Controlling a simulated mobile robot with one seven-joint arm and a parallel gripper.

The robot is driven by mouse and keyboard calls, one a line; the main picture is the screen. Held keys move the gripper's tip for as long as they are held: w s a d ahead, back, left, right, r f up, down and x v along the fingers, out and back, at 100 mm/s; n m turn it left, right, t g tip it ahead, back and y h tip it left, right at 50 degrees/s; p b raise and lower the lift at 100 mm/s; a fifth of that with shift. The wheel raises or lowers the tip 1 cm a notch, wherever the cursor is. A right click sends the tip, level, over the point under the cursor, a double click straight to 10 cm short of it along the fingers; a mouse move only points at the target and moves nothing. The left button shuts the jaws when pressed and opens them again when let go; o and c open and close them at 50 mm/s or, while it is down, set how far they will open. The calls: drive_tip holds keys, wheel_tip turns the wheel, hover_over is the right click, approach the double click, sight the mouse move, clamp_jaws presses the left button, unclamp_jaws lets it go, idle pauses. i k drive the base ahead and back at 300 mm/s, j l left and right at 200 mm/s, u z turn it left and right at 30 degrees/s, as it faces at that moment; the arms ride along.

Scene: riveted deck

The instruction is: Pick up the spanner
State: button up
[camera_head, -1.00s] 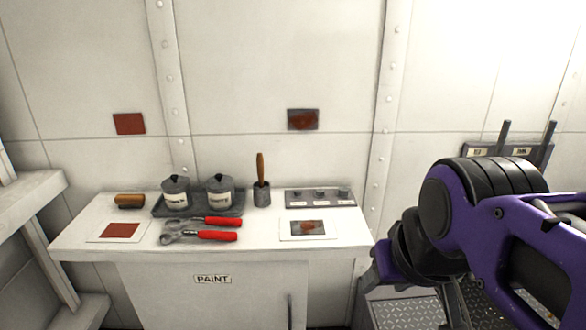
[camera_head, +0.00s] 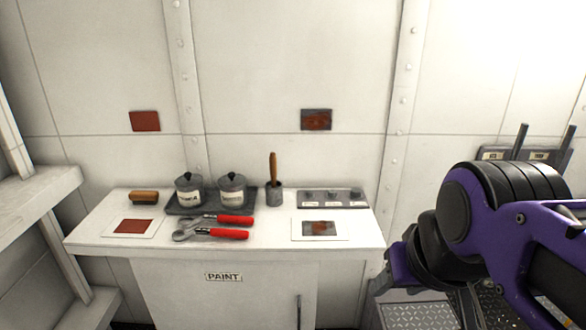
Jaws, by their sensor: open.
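Two red-handled tools lie side by side on the white paint bench (camera_head: 90,238), heads to the left. The nearer one, the spanner (camera_head: 222,234), has a wide grey jaw head. The farther red-handled tool (camera_head: 235,221) lies just behind it, close to it; its head is too small to make out well. My gripper (camera_head: 428,300) hangs at the lower right, beyond the bench's right end, well apart from the tools. It is open and partly cut off by the frame's lower edge.
Two lidded pots (camera_head: 232,190) stand on a dark tray (camera_head: 212,208) behind the tools. A brush in a cup (camera_head: 274,192), a grey panel (camera_head: 335,199), a wooden-backed brush (camera_head: 144,197) and two sample cards are around them. White shelving (camera_head: 45,190) stands left.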

sight(214, 232)
drive_tip(key=i+j, duration=0.1)
drive_tip(key=j, duration=0.4)
drive_tip(key=i+j, duration=0.1)
drive_tip(key=j, duration=0.35)
drive_tip(key=i+j, duration=0.1)
drive_tip(key=j, duration=0.4)
drive_tip(key=i+z, duration=0.05)
